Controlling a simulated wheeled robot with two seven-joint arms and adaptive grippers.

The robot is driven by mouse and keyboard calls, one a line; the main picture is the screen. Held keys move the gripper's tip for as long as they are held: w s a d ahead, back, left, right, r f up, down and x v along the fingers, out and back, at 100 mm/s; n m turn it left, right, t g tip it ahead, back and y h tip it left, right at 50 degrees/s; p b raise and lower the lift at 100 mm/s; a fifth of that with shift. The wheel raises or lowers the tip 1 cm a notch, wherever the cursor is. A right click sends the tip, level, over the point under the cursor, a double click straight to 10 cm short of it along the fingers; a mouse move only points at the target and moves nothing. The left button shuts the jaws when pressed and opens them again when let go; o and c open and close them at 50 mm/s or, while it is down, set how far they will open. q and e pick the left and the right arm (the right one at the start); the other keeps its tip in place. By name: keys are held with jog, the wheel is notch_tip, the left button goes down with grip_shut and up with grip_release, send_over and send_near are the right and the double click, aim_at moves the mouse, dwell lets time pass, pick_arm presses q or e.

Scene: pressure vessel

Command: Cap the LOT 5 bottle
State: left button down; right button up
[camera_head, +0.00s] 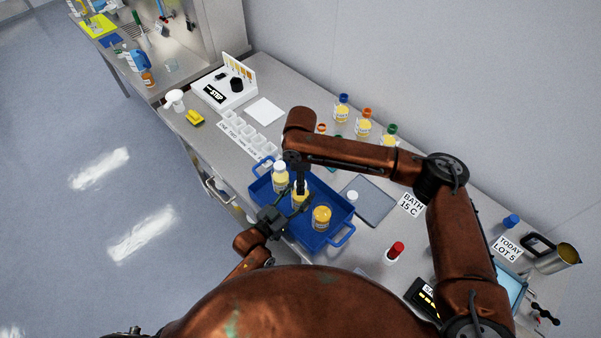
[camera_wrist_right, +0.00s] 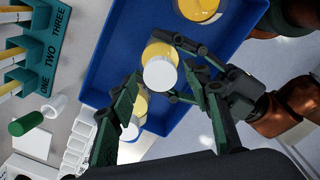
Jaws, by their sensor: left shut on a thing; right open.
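A yellow bottle (camera_head: 299,201) stands in the middle of the blue tray (camera_head: 341,237). Its lot label cannot be read. In the right wrist view a white cap (camera_wrist_right: 160,74) sits over its top; I cannot tell whether it is tightened. My left gripper (camera_head: 284,212) is shut on this bottle from the side, and its fingers also show in the right wrist view (camera_wrist_right: 178,68). My right gripper (camera_wrist_right: 168,105) is open, pointing down over the bottle, its fingers apart on either side near the cap. In the head view the right arm partly hides the bottle's top.
A white-capped bottle (camera_head: 280,180) and an amber-topped jar (camera_head: 321,216) share the tray. A loose white cap (camera_head: 352,195) lies on the grey mat (camera_head: 371,207). A red-capped bottle (camera_head: 394,253) and a "TODAY LOT 5" sign (camera_head: 507,248) stand right. Several colour-capped bottles (camera_head: 363,124) line the wall.

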jog(key=shift+f, duration=0.75)
jog(key=shift+c, duration=0.3)
grip_shut()
jog(key=shift+o, duration=0.9)
grip_release()
notch_tip(320, 180, up, 12)
